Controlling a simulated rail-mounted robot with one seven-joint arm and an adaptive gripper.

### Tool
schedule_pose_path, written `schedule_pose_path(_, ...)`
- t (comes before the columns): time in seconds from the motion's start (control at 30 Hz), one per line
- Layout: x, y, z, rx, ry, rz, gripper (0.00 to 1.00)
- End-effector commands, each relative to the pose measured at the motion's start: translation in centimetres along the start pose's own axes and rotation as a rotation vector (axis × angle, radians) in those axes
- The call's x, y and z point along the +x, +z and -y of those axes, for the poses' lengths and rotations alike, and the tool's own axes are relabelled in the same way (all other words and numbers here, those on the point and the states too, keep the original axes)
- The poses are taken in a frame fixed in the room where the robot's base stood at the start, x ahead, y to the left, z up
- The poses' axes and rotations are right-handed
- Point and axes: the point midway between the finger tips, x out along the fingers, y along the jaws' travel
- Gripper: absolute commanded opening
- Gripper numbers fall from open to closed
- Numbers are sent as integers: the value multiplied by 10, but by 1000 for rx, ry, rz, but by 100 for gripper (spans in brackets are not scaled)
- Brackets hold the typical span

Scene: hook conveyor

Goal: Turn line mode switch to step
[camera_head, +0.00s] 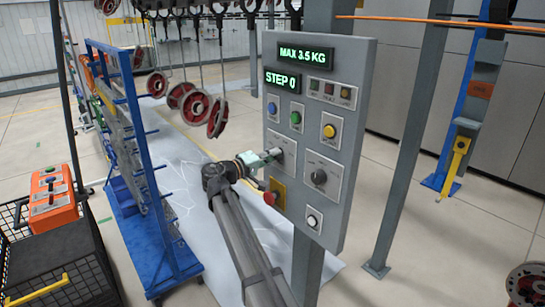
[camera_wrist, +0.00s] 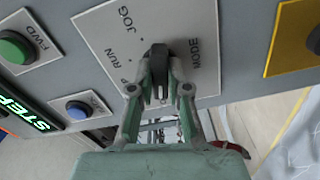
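The mode switch is a black knob (camera_wrist: 159,58) on a light plate (camera_wrist: 110,22) marked MODE, JOG, RUN and a label ending in P, partly hidden. My gripper (camera_wrist: 161,72) has its fingers on both sides of the knob and appears closed on it. Which label the knob points to is hard to tell. In the head view my gripper (camera_head: 276,153) meets the switch plate (camera_head: 288,143) on the grey control panel (camera_head: 354,75), hiding the knob. The panel's lower display (camera_head: 283,82) reads STEP 0.
Near the switch are a second knob (camera_head: 319,177), a red button on a yellow plate (camera_head: 270,197), and blue, green and yellow buttons. A blue rack (camera_head: 163,230) stands at the left. Red wheels (camera_head: 195,108) hang from hooks behind. A grey post (camera_head: 405,150) stands right of the panel.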

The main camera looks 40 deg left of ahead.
Motion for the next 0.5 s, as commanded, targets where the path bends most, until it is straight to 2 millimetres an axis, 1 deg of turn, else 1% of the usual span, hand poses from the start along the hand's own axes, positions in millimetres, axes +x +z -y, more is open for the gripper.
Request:
schedule_pose_path(0.27, 0, 0, 2, 20, 0, 0, 0)
schedule_pose_path(0.5, 0, 1, 6, 113, 1, 0, 0)
